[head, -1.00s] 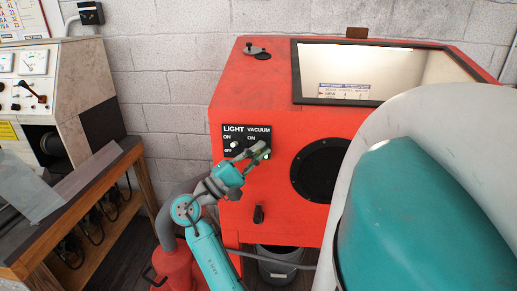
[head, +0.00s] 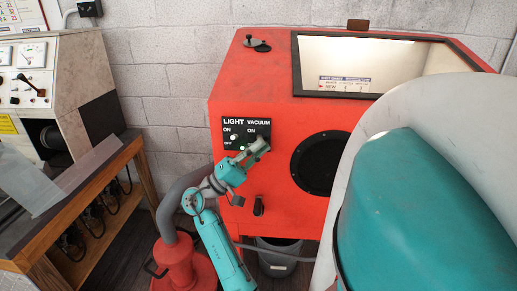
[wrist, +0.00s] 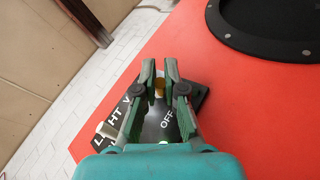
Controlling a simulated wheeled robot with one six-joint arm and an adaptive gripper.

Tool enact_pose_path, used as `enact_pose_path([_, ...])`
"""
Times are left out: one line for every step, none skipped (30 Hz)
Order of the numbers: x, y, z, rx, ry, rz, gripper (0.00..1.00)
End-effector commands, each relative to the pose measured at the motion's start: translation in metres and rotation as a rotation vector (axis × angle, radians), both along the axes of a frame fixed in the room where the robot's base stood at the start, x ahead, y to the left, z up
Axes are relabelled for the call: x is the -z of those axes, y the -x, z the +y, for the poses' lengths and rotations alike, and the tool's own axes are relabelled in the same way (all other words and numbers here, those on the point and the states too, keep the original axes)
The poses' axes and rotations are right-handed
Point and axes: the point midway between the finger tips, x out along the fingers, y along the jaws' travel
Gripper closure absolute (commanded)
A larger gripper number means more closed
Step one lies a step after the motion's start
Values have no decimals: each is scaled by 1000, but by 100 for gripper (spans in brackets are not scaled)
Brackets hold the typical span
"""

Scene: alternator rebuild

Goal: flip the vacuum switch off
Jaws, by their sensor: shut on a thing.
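The black switch panel (head: 228,124) on the front of the red cabinet bears the words LIGHT and VACUUM. My gripper (head: 261,144) is at the vacuum side, just below its ON label, and covers the switch in the head view. The word OFF shows on the panel between the fingers. The light switch (head: 235,137) stands to the left, also visible in the wrist view (wrist: 107,130). The vacuum lever's exact position is hard to tell.
A grey hose (head: 170,205) and red vacuum canister (head: 180,265) stand lower left. A workbench (head: 110,195) is at the left.

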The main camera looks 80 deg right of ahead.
Motion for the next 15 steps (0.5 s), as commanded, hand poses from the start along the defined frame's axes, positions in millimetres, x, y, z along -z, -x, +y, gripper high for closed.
enact_pose_path([1, 0, 0, 1, -1, -1, 100])
enact_pose_path([1, 0, 0, 1, -1, -1, 100])
enact_pose_path([1, 0, 0, 1, -1, -1, 100])
enact_pose_path([1, 0, 0, 1, -1, -1, 100])
enact_pose_path([1, 0, 0, 1, -1, -1, 100])
enact_pose_path([1, 0, 0, 1, -1, -1, 100])
enact_pose_path([1, 0, 0, 1, -2, 0, 100])
enact_pose_path([1, 0, 0, 1, -2, 0, 83])
enact_pose_path([1, 0, 0, 1, -2, 0, 79])
enact_pose_path([1, 0, 0, 1, -2, 0, 79])
enact_pose_path([1, 0, 0, 1, -2, 0, 79])
enact_pose_path([1, 0, 0, 1, -2, 0, 79])
enact_pose_path([1, 0, 0, 1, -2, 0, 79])
enact_pose_path([0, 0, 0, 1, -2, 0, 79])
enact_pose_path([0, 0, 0, 1, -2, 0, 79])
